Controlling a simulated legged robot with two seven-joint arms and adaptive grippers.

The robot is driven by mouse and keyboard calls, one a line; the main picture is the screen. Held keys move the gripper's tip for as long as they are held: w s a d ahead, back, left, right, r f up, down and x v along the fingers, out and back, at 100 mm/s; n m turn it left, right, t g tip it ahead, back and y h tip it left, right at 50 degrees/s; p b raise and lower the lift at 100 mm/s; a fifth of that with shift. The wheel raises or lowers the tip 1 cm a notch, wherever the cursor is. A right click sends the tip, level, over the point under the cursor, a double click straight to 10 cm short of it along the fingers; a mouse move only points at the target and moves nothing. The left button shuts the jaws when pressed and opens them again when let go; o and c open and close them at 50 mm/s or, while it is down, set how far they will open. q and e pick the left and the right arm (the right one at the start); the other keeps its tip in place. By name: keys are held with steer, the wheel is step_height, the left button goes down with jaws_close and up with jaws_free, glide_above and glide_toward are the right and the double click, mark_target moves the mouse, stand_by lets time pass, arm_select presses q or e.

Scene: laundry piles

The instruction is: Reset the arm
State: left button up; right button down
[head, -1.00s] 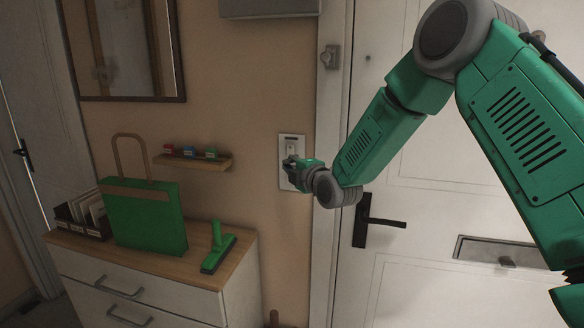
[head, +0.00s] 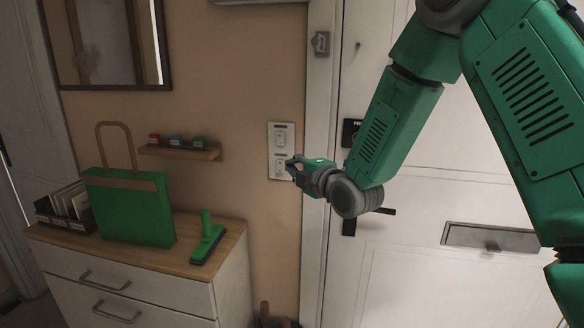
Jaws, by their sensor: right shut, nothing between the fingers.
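My right arm comes in from the upper right. Its gripper (head: 292,168) is shut and empty, in front of the lower part of the white switch plate (head: 282,140) on the beige wall. I cannot tell whether the fingertips touch the plate. The upper switch of the plate shows clear of the gripper. My left gripper is not in view.
A white door (head: 420,230) with a dark handle (head: 349,226) and a mail slot (head: 490,238) stands behind my right arm. At left, a dresser (head: 150,262) holds a green bag (head: 128,208), a green brush (head: 208,240) and a file holder (head: 66,208). A small shelf (head: 180,152) holds coloured items.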

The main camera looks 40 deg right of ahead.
steer(key=s+a+f+m+g+b, duration=0.2)
steer(key=s+a+f+g, duration=0.15)
steer(key=f, duration=0.65)
steer(key=s+a+f+m+g+y+b, duration=0.1)
steer(key=s+a+f+m+g, duration=0.3)
steer(key=f, duration=0.6)
steer(key=s+f+m+b, duration=0.15)
steer(key=s+f, duration=0.35)
steer(key=f, duration=0.5)
arm_select(q)
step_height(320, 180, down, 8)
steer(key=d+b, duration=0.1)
steer(key=b, duration=0.3)
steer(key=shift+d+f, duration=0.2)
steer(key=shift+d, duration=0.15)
arm_select(e)
steer(key=s+a+f+m+g, duration=0.2)
steer(key=s+f+m+g, duration=0.2)
steer(key=s+f, duration=0.5)
steer(key=s+a+f+m+g, duration=0.2)
steer(key=s+f, duration=0.6)
steer(key=s, duration=0.9)
steer(key=m+g, duration=0.2)
steer(key=g, duration=0.1)
steer(key=shift+a+f, duration=0.2)
steer(key=shift+f, duration=0.15)
